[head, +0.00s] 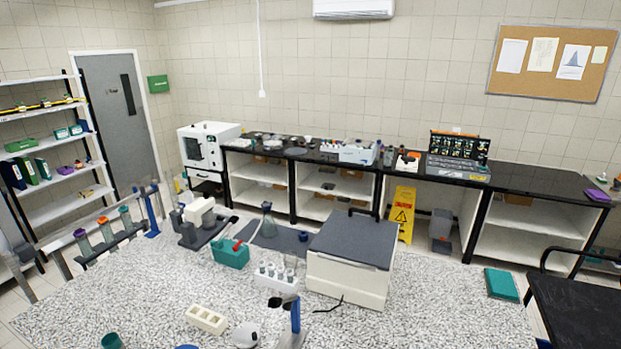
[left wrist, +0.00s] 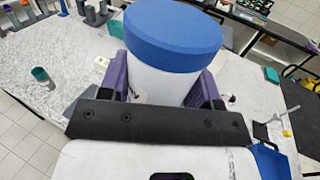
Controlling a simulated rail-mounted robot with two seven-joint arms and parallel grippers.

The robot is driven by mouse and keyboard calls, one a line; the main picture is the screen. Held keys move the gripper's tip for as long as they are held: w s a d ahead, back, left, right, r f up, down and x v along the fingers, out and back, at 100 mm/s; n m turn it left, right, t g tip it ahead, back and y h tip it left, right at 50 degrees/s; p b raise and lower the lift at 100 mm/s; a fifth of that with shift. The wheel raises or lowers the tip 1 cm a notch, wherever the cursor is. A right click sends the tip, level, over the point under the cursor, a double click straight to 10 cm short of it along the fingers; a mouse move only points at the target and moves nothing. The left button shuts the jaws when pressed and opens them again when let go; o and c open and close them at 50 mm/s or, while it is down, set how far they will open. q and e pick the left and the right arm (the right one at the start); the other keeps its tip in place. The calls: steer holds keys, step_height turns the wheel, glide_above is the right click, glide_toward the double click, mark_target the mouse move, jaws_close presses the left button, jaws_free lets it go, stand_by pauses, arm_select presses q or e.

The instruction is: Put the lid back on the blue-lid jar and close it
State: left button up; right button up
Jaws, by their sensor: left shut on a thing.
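The blue-lid jar fills the upper middle of the left wrist view. It has a white body (left wrist: 165,84) and a wide blue lid (left wrist: 172,34) covering its top; whether the lid is screwed tight cannot be told. My left gripper (left wrist: 166,92) is shut on the white body, with a purple finger at each side below the lid. The jar's lower part is hidden behind the dark gripper bar. A sliver of blue (head: 186,347) shows at the bottom edge of the head view; I cannot tell whether it is this lid. My right gripper is not in view.
The speckled bench holds a large white box with a grey top (head: 350,262), a teal basket (head: 230,254), a white block with holes (head: 207,319) and a blue stand (head: 295,318). A teal-capped tube (left wrist: 40,75) stands at left.

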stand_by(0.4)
arm_select(q)
steer(key=d+f+m+g+h, duration=0.4)
steer(key=d+f+m+h, duration=0.4)
steer(key=d, duration=0.6)
step_height(320, 180, down, 3)
steer(key=s+h, duration=0.1)
steer(key=h, duration=0.2)
steer(key=shift+d+h, duration=0.3)
steer(key=shift+d, duration=0.1)
steer(key=shift+r, duration=0.1)
